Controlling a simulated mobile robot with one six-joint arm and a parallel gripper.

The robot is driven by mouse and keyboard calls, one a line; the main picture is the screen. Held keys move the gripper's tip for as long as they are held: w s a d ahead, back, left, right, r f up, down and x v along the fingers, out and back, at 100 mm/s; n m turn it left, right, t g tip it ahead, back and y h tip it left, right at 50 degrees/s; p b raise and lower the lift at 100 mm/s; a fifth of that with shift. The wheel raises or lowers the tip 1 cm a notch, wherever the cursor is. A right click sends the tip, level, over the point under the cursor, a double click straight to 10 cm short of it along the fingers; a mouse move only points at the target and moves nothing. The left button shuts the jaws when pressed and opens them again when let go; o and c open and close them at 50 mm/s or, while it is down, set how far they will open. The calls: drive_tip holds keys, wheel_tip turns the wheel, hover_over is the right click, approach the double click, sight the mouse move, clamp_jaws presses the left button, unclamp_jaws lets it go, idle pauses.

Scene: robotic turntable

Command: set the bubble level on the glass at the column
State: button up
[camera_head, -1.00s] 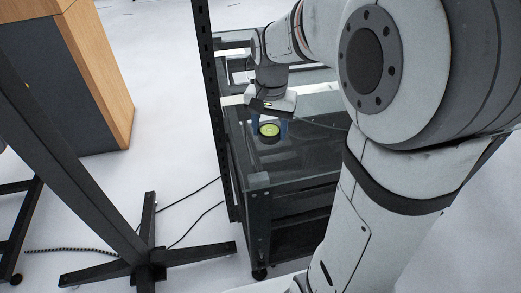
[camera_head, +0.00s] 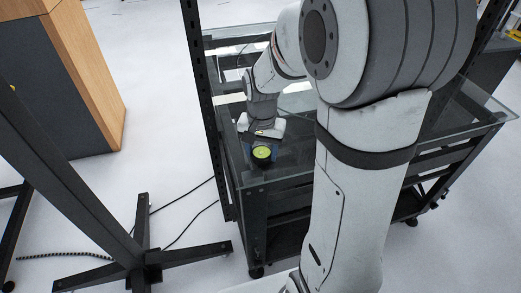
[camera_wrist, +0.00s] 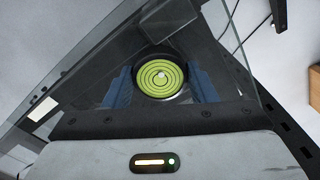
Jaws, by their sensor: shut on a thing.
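The bubble level (camera_head: 262,152) is a round black disc with a lime-green face. My gripper (camera_head: 262,150) is shut on it, at the front left of the glass top (camera_head: 290,163), close to the black upright column (camera_head: 205,110). In the wrist view the bubble level (camera_wrist: 160,77) sits between the two blue fingers of my gripper (camera_wrist: 160,88), with dark rings and a pale bubble near the middle. I cannot tell whether its underside touches the glass.
The glass top belongs to a black-framed cart (camera_head: 262,215). A black stand (camera_head: 140,250) with spread feet is on the floor at left, with cables beside it. A wooden-sided cabinet (camera_head: 88,75) stands at the upper left. White floor lies between them.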

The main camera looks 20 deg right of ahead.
sight(261, 152)
drive_tip(key=shift+f, duration=0.1)
drive_tip(key=shift+f, duration=0.15)
drive_tip(key=o, duration=1)
wheel_tip(261, 152, up, 12)
drive_tip(key=p, duration=0.1)
drive_tip(key=s+f+n+t, duration=0.2)
drive_tip(key=s+n, duration=0.4)
drive_tip(key=s, duration=0.7)
drive_tip(key=shift+s+a, duration=0.15)
drive_tip(key=shift+s, duration=0.25)
drive_tip(key=shift+p, duration=0.3)
